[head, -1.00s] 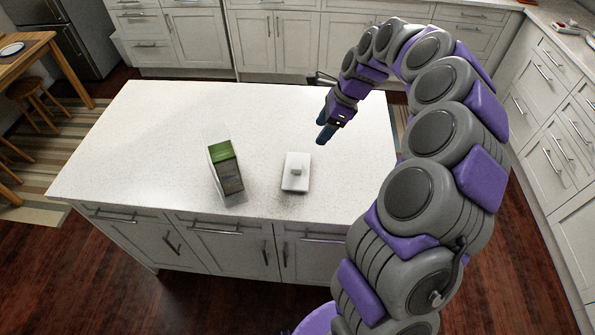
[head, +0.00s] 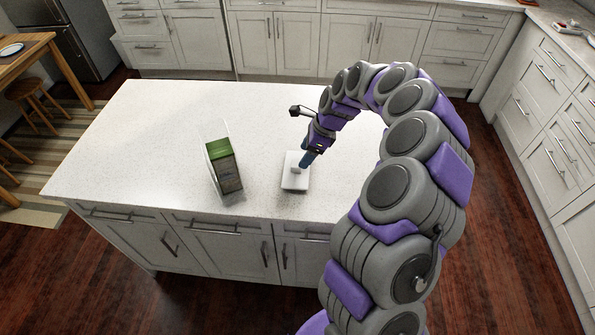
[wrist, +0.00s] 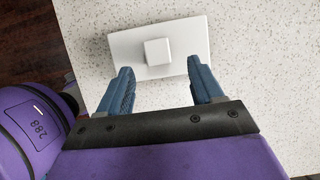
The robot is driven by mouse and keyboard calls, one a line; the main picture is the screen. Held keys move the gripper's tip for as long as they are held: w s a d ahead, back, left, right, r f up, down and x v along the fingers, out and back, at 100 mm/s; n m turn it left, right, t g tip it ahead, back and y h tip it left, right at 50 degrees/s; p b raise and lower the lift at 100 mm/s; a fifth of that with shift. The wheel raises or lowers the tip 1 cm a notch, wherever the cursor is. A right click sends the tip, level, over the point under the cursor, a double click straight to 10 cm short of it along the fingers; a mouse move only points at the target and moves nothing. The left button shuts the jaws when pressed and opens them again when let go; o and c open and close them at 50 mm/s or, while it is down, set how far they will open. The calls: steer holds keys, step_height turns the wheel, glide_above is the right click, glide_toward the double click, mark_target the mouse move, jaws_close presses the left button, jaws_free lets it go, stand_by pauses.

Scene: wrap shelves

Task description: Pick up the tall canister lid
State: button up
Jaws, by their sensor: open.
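The canister lid (head: 294,183) is a white rectangular plate with a raised square knob, lying flat on the white speckled island counter. In the wrist view the lid (wrist: 190,57) lies just beyond my fingertips, its knob (wrist: 158,52) roughly centred ahead of the gap between them. My gripper (wrist: 160,75) has its two blue fingers apart with nothing between them. In the head view my gripper (head: 304,161) points down over the lid and partly hides its knob. The canister (head: 226,178), a clear box with green and dark contents, stands to the left of the lid.
The island counter (head: 130,150) is bare apart from the canister and lid. Its front edge runs close to both. Cabinets (head: 290,45) line the back wall and the right side. A wooden table (head: 25,50) and stool stand at the far left.

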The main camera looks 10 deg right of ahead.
mark_target(297, 163)
steer(key=b+x, duration=0.1)
steer(key=x, duration=0.4)
steer(key=shift+a+b, duration=0.3)
steer(key=shift+b, duration=0.05)
steer(key=shift+d, duration=0.1)
steer(key=c, duration=1.2)
